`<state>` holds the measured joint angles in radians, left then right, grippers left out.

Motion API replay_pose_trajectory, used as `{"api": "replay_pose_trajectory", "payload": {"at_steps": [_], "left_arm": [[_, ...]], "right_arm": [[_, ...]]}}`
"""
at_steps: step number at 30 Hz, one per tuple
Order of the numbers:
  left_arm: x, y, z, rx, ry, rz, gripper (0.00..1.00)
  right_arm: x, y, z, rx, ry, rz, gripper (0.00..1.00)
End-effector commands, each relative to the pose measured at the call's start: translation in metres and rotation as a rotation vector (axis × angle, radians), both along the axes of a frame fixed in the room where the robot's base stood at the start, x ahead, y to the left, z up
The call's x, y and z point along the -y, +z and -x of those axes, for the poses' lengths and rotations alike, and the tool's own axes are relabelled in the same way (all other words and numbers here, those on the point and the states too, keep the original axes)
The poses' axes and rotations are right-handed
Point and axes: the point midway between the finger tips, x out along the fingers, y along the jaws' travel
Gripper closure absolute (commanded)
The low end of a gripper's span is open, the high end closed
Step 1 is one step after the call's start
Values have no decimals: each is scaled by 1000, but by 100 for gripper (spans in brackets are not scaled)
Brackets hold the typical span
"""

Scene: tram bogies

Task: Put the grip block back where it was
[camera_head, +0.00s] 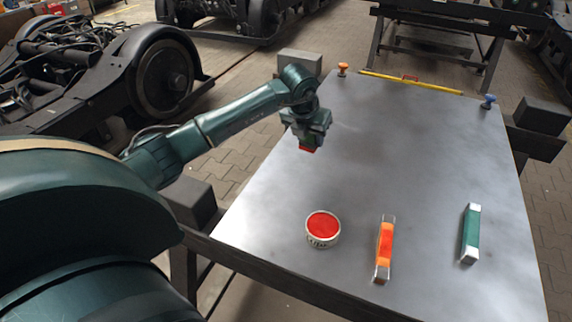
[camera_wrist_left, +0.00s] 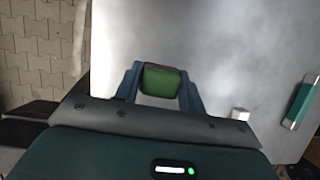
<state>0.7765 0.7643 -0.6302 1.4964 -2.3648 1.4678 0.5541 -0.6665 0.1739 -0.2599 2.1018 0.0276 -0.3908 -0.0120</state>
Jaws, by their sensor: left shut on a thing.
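My left gripper (camera_head: 309,147) is over the left part of the grey table top (camera_head: 400,150), close to its left edge. It is shut on the grip block (camera_wrist_left: 163,82), which looks green with a red far edge between the two fingers in the left wrist view (camera_wrist_left: 161,88). In the head view only a small red bit of the block (camera_head: 307,150) shows under the fingers. I cannot tell how far the block is above the table. My right gripper is not in view.
A round tin with a red top (camera_head: 323,227), an orange bar (camera_head: 384,248) and a green bar (camera_head: 470,234) are near the front edge. A yellow rod (camera_head: 410,82), an orange knob (camera_head: 342,69) and a blue knob (camera_head: 488,101) line the far side. The middle is clear.

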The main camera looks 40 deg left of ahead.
Motion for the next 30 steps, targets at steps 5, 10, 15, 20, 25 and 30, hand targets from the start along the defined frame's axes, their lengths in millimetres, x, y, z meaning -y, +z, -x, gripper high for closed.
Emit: {"api": "replay_pose_trajectory", "payload": {"at_steps": [5,10,15,20,25,30], "left_arm": [[-4,-18,-2,-4,66,2,79],[-4,-49,-2,-4,65,1,79],[-4,-64,-3,-2,65,2,79],[-4,-82,-2,-4,65,2,79],[-4,-100,-2,-2,63,1,79],[-4,-100,-3,0,63,1,79]], "right_arm": [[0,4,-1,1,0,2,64],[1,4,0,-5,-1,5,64],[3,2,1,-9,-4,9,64],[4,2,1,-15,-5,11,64],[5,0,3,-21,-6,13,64],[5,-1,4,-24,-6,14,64]]}}
